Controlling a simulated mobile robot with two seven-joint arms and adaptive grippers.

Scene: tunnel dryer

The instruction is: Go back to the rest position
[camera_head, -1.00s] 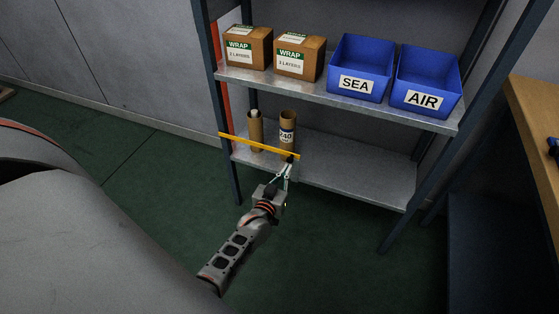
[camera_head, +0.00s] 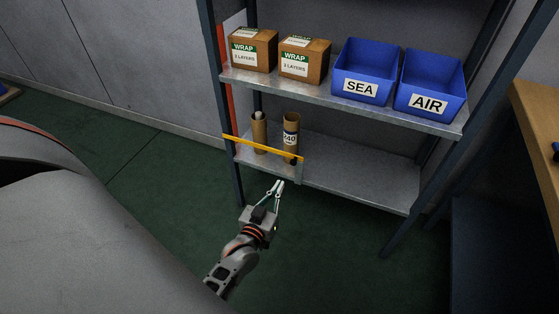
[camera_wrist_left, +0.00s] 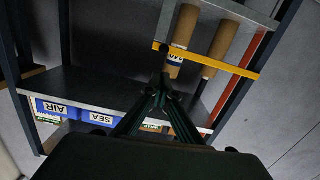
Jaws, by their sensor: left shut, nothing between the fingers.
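My left gripper (camera_head: 279,184) is shut and empty, out in front of the shelf rack's lower shelf (camera_head: 360,190). It is apart from the yellow bar (camera_head: 262,149) and the tubes. In the left wrist view the gripper's fingers (camera_wrist_left: 165,82) come together at the picture's middle, with nothing between them. Two cardboard tubes stand behind the yellow bar: a plain one (camera_head: 259,133) with something pale in its top, and one labelled 240 (camera_head: 291,135). My right gripper is in neither view.
The upper shelf (camera_head: 340,101) holds two WRAP boxes (camera_head: 254,50) (camera_head: 304,61), a blue SEA bin (camera_head: 365,70) and a blue AIR bin (camera_head: 430,83). A wooden bench (camera_head: 540,120) stands at the right. The green floor (camera_head: 330,250) in front of the rack is clear.

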